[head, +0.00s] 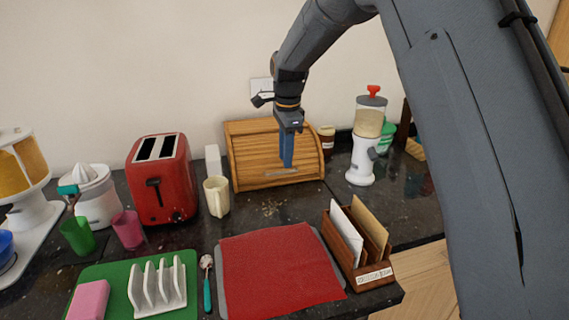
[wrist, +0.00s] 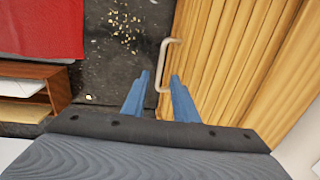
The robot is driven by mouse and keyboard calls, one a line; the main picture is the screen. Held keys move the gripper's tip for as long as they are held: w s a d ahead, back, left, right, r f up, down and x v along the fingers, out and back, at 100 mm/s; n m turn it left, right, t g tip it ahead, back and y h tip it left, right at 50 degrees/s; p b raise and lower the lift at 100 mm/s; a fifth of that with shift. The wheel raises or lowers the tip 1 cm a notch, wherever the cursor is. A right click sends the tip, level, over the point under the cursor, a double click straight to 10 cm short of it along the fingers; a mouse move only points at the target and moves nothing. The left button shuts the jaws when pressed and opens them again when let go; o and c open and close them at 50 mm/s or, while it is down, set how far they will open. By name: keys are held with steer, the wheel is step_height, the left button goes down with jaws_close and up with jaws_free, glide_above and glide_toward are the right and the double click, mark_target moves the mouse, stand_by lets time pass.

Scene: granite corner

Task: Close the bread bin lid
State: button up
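The wooden bread bin (head: 240,150) stands on the dark counter against the wall. Its slatted lid (head: 262,146) covers the front, and it fills the right of the wrist view (wrist: 240,60). The pale lid handle (head: 281,172) sits low at the lid's bottom edge; a small gap below it cannot be ruled out. My gripper (head: 287,164) points down in front of the lid, close to the handle. In the wrist view its two blue fingers (wrist: 159,80) are apart, with the near end of the handle (wrist: 168,60) showing between them. Contact cannot be made out.
A cream mug (head: 216,197) and red toaster (head: 162,180) stand left of the bin. A brown jar (head: 326,138) and white dispenser (head: 366,145) are to its right. Crumbs (head: 270,209) lie in front, then a red mat (head: 278,268) and letter rack (head: 372,271).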

mark_target(285, 172)
steer(key=shift+w+a+f+p, duration=0.15)
steer(key=shift+f+p, duration=0.2)
steer(key=shift+f, duration=1.5)
jaws_close()
